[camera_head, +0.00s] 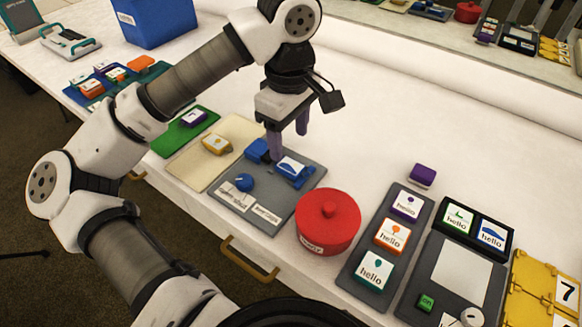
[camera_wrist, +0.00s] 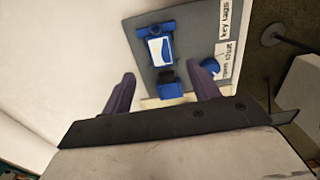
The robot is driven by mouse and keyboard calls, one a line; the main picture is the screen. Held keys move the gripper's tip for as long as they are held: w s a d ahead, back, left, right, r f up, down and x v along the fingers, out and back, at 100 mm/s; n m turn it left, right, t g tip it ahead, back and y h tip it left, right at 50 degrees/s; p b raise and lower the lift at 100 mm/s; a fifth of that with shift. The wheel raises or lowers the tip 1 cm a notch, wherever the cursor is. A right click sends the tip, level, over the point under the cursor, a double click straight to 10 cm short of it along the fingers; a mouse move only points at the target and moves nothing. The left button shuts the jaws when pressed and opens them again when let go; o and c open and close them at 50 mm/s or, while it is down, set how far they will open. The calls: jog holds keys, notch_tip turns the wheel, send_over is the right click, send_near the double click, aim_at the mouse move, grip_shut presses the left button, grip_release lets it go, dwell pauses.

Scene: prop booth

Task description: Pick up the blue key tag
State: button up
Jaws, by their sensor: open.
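The blue key tag (camera_head: 291,166), with a white face and a blue picture, is on a grey board (camera_head: 262,212) labelled "key tags". It also shows in the wrist view (camera_wrist: 160,50), between a blue bar piece (camera_wrist: 155,30) and a blue block (camera_wrist: 169,88). I cannot tell whether these pieces hold it. A blue knob (camera_head: 244,182) stands by an "open shut" label. My gripper (camera_head: 288,143) is open and empty, its purple fingers pointing down over the board's far side. In the wrist view my fingertips (camera_wrist: 165,76) lie either side of the blue block, with the tag just beyond.
A red lidded pot (camera_head: 328,220) stands right of the board. White table behind is clear.

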aim_at(289, 165)
jog(key=shift+s+f, duration=0.15)
jog(key=shift+f, duration=2.9)
jog(key=c, duration=1.1)
jog(key=shift+c, duration=0.2)
